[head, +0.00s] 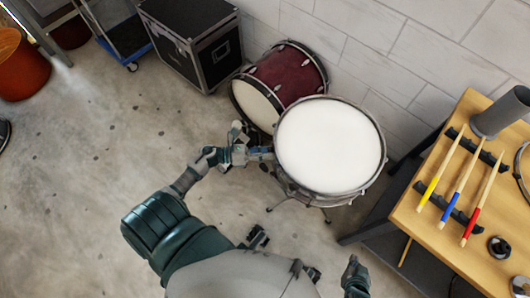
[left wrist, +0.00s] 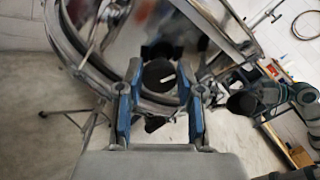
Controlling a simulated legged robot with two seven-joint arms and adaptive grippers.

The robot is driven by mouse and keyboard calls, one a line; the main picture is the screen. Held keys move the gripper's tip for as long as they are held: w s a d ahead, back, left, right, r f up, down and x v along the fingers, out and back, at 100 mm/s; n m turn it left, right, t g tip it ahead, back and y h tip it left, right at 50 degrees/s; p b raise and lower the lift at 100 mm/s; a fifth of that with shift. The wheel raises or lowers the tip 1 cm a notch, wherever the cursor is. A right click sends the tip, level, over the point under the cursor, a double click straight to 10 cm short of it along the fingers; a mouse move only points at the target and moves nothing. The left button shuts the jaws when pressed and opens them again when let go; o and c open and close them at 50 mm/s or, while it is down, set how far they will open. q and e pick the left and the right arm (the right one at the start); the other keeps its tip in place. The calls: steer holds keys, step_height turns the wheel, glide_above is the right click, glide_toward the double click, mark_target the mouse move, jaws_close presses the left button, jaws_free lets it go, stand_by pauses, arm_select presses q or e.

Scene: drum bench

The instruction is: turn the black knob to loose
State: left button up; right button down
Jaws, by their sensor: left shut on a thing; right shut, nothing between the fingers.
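The black knob (left wrist: 158,76) has a white pointer mark and sits on the side of a snare drum (head: 330,147), under its metal rim. In the left wrist view it lies between the blue-padded fingers of my left gripper (left wrist: 160,84), which is shut on it. In the head view my left gripper (head: 262,153) reaches the drum's left side, and the knob cannot be made out there. My right gripper (head: 353,272) is low in the head view, apart from the drum, shut and empty.
A wooden bench (head: 440,238) with several drumsticks and a grey cylinder (head: 501,112) stands at the right. A dark red drum (head: 288,76) and a black case (head: 192,38) stand behind, by the wall. The floor at the left is mostly clear.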

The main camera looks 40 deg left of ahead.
steer(key=s+d+f+g+h+p, duration=0.1)
steer(key=s+d+f+g+p, duration=0.15)
steer(key=s+g, duration=0.45)
arm_select(q)
steer(key=shift+s+a+f+n+p, duration=0.15)
steer(key=shift+n+p, duration=0.9)
steer(key=shift+n, duration=2.9)
steer(key=shift+w+d+f+n+p, duration=0.15)
steer(key=shift+n+p, duration=0.85)
steer(key=shift+n, duration=2.9)
steer(key=shift+s+a+f+n+p, duration=0.15)
steer(key=shift+n+p, duration=0.9)
steer(key=shift+n, duration=2.9)
arm_select(e)
steer(key=s+f, duration=0.2)
steer(key=f, duration=0.6)
steer(key=s+f+t, duration=0.1)
steer(key=f, duration=0.7)
steer(key=shift+s+d+f, duration=0.2)
steer(key=shift+s+f, duration=0.05)
steer(key=shift+s, duration=0.15)
arm_select(q)
steer(key=shift+f, duration=0.1)
arm_select(e)
steer(key=shift+f, duration=0.1)
arm_select(q)
steer(key=o, duration=1)
steer(key=shift+o, duration=0.6)
arm_select(e)
steer(key=shift+w+a, duration=0.1)
